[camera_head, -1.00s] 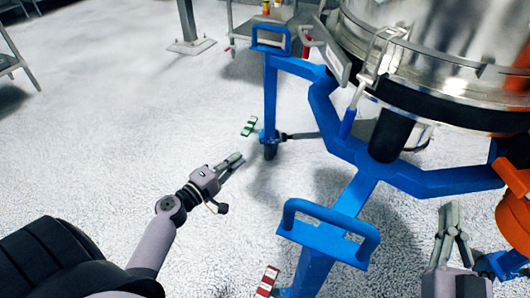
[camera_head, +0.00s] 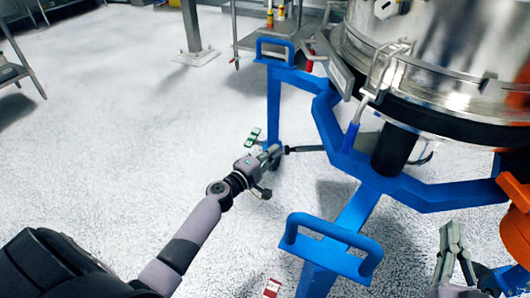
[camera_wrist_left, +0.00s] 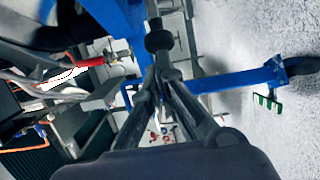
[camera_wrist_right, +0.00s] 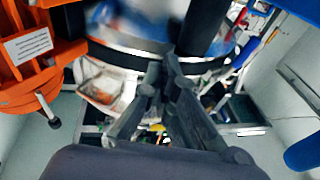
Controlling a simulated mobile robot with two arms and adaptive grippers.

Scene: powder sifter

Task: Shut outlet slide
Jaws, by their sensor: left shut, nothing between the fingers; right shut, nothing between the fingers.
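The powder sifter is a shiny steel drum (camera_head: 450,50) on a blue frame (camera_head: 350,225). I cannot pick out the outlet slide for certain. A red-handled part (camera_head: 310,60) shows beside a grey panel (camera_head: 334,68) at the drum's left; a red grip (camera_wrist_left: 90,62) also shows in the left wrist view. My left gripper (camera_head: 272,153) is shut and empty, near the frame's left leg in the picture, low and left of the drum. My right gripper (camera_head: 453,232) is shut and empty at the lower right, below the drum and near the orange part.
An orange housing (camera_head: 516,212) stands at the right edge. Blue handle bars (camera_head: 330,235) stick up from the frame. A green-and-white foot pedal (camera_head: 254,137) and a red one (camera_head: 271,288) sit by the casters. The pale floor (camera_head: 120,120) at left is open.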

